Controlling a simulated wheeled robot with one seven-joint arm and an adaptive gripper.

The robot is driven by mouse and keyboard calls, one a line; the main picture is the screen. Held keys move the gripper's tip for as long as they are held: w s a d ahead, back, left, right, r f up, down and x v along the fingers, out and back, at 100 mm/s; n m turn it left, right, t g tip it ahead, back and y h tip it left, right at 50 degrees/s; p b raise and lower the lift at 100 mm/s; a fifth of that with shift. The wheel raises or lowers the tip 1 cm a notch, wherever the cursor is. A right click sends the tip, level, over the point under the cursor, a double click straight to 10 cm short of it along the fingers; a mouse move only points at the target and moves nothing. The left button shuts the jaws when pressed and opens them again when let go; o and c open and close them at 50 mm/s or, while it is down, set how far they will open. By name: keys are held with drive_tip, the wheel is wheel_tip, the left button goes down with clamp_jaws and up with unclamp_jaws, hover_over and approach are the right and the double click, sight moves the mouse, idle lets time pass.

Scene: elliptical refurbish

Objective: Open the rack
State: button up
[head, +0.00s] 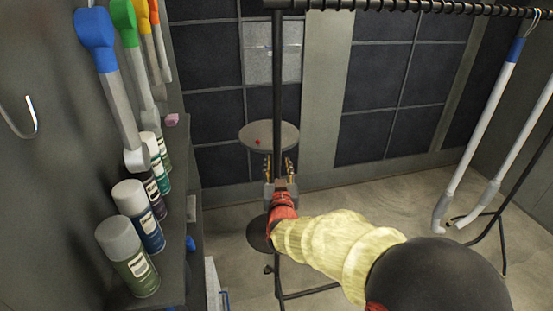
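The rack seems to be the black frame with a ribbed top rail (400,5) and a thin upright post (278,80) on low feet. My gripper (279,160) is in the middle of the head view, pointing away from me. Its two fingers are apart, one on each side of the post in the picture. I cannot tell whether they touch it or how far behind them it stands. My gripper's body and wrist hide part of the lower post. Nothing else shows between the fingers.
A grey round top (285,133) with a small red thing stands beyond my gripper. At left, a dark shelf (172,285) holds several spray cans (128,255), below hanging coloured-handled tools (97,40). White blue-topped bars (484,140) hang at right. Bare floor (345,190) lies behind my arm.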

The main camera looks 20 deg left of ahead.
sight(277, 160)
drive_tip(key=shift+b+x, duration=0.4)
drive_tip(key=shift+x, duration=1.9)
clamp_jaws()
